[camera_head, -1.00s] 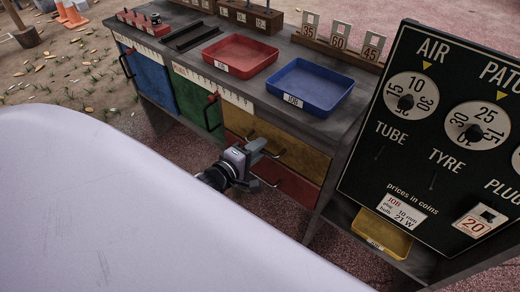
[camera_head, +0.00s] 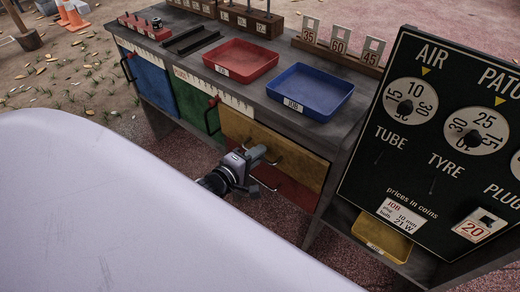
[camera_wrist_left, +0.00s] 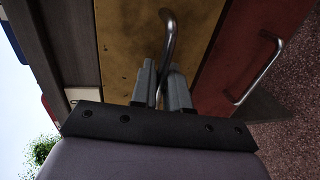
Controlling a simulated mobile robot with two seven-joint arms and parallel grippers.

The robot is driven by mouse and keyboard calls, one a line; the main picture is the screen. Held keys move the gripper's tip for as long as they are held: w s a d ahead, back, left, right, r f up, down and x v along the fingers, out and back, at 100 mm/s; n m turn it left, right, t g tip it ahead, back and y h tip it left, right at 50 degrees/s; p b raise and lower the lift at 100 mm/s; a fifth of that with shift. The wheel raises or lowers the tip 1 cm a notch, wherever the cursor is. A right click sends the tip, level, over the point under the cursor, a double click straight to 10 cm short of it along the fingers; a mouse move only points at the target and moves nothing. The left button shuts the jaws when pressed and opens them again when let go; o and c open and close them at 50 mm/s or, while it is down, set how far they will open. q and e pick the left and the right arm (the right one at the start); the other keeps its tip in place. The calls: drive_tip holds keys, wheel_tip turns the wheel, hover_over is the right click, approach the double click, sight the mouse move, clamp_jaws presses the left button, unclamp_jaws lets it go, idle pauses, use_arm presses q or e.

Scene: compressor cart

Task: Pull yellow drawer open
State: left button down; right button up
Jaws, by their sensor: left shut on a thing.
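The yellow drawer (camera_head: 302,160) is in the front of the grey cart, above a red drawer (camera_head: 288,190). Its front stands out a little and overhangs the red one. My left gripper (camera_head: 261,153) is shut on the yellow drawer's metal bar handle (camera_head: 278,161). In the left wrist view the two fingers (camera_wrist_left: 162,84) sit on either side of the handle (camera_wrist_left: 169,40), against the yellow front (camera_wrist_left: 205,25). The fingers hide part of the handle. My right gripper is not in view.
A red tray (camera_head: 240,73) and a blue tray (camera_head: 325,112) stand on the cart top. Green (camera_head: 195,112) and blue (camera_head: 150,78) fronts with handles are to the left. A black price board (camera_head: 400,150) stands at right, above a yellow tray (camera_head: 382,247).

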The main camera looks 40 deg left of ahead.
use_arm(q)
drive_tip(key=f+p+v, duration=0.2)
drive_tip(key=p+v, duration=0.2)
drive_tip(key=v, duration=0.6)
drive_tip(key=f+p+v, duration=0.1)
drive_tip(key=p+v, duration=0.3)
drive_tip(key=v, duration=0.6)
drive_tip(key=shift+s+a+f, duration=0.15)
drive_tip(key=shift+s+f, duration=0.2)
drive_tip(key=shift+s, duration=0.1)
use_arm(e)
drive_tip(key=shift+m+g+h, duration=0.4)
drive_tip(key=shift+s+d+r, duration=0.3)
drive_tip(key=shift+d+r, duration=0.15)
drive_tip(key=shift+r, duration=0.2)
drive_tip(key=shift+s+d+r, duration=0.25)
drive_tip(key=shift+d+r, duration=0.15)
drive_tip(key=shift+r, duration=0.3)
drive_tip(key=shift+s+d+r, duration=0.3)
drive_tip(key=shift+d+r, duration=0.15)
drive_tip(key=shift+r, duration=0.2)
use_arm(q)
drive_tip(key=c, duration=1.4)
unclamp_jaws()
drive_tip(key=shift+o, duration=0.2)
drive_tip(key=v, duration=0.7)
drive_tip(key=shift+p, duration=0.45)
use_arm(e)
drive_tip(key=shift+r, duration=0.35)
